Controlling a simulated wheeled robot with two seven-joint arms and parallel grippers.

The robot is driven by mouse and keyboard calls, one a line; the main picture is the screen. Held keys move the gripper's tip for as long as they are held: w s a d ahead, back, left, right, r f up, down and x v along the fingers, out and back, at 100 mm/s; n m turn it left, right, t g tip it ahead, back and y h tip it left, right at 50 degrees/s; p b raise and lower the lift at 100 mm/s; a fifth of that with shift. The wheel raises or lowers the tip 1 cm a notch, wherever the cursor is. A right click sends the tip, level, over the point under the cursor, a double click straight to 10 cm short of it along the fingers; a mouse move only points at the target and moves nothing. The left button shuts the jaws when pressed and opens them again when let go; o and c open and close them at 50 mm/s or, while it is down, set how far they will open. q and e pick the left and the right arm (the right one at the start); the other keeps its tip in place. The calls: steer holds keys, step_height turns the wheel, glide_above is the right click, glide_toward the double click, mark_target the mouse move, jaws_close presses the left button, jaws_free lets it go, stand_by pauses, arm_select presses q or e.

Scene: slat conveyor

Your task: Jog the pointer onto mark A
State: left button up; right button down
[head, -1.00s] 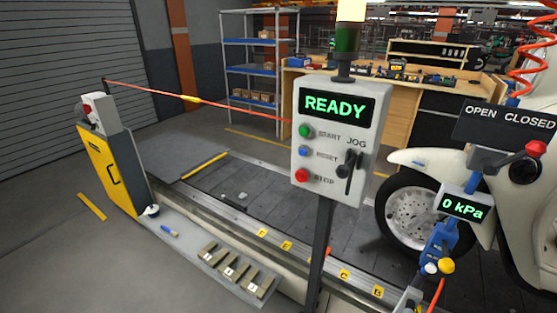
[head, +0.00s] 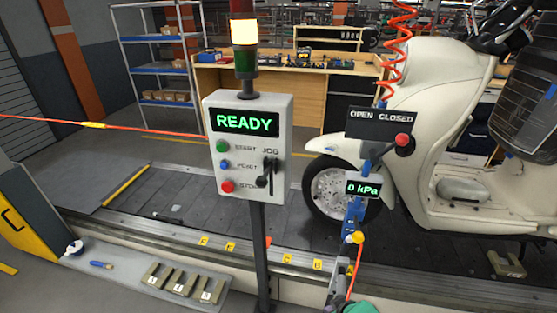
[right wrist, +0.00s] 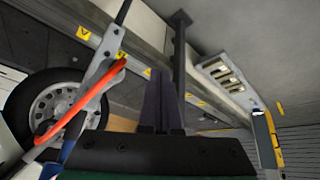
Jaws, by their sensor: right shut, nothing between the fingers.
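The control box (head: 246,150) reads READY. It has green, blue and red buttons and a black JOG lever (head: 265,174) at its lower right. Yellow letter marks (head: 286,258) run along the conveyor's front rail. A mark that looks like an inverted A (right wrist: 84,33) shows in the right wrist view. A small orange-red piece (head: 268,241), possibly the pointer, shows beside the post, partly hidden. My right gripper (right wrist: 161,76) is shut and empty in its wrist view; only a teal part of it (head: 361,307) shows at the head view's bottom edge. My left gripper is out of view.
A cream scooter (head: 430,110) is on the conveyor. A tray with several metal blocks (head: 210,290) lies in front. A red cord (head: 60,121) spans the left.

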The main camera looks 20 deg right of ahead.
steer(key=w+r+t+y+p, duration=0.15)
steer(key=w+r+t, duration=0.35)
steer(key=r, duration=0.7)
steer(key=w+r+t+y+p, duration=0.1)
steer(key=w+r+t+y, duration=0.2)
steer(key=w+r, duration=0.7)
steer(key=s+r+n+y, duration=0.2)
steer(key=r+y, duration=0.4)
steer(key=r, duration=0.4)
steer(key=s+r+n+g+y, duration=0.1)
steer(key=s+r+n+y, duration=0.1)
steer(key=r+y, duration=0.4)
step_height(320, 180, up, 5)
steer(key=shift+s+a+r+n, duration=0.1)
steer(key=shift+s+a+n, duration=0.15)
steer(key=shift+n, duration=0.35)
steer(key=shift+w+a, duration=0.1)
